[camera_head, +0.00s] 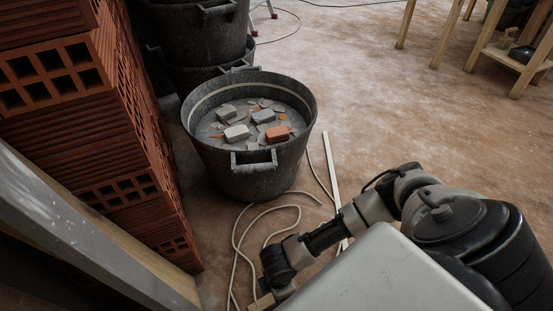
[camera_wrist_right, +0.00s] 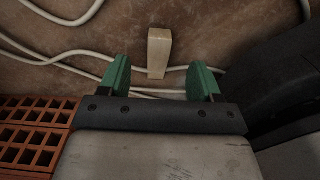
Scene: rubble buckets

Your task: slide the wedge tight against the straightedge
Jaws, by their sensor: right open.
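The wedge (camera_wrist_right: 159,52) is a small pale wooden block on the floor in the right wrist view. My right gripper (camera_wrist_right: 161,66) is open, with its green fingers on either side of the wedge's near end and a gap on both sides. In the head view my right arm reaches down to the floor at the bottom, and a pale tan bit beside its end may be the wedge. The straightedge (camera_head: 331,170) is a long white strip on the floor right of the bucket, its lower part behind my arm. I cannot make it out surely in the wrist view. My left gripper is out of view.
A pale cable (camera_head: 237,240) loops over the floor, and in the wrist view it (camera_wrist_right: 60,60) passes by the wedge. A black bucket (camera_head: 250,165) of rubble stands behind. Hollow red bricks (camera_head: 120,130) are stacked left. Floor at the right is clear up to a wooden bench (camera_head: 490,50).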

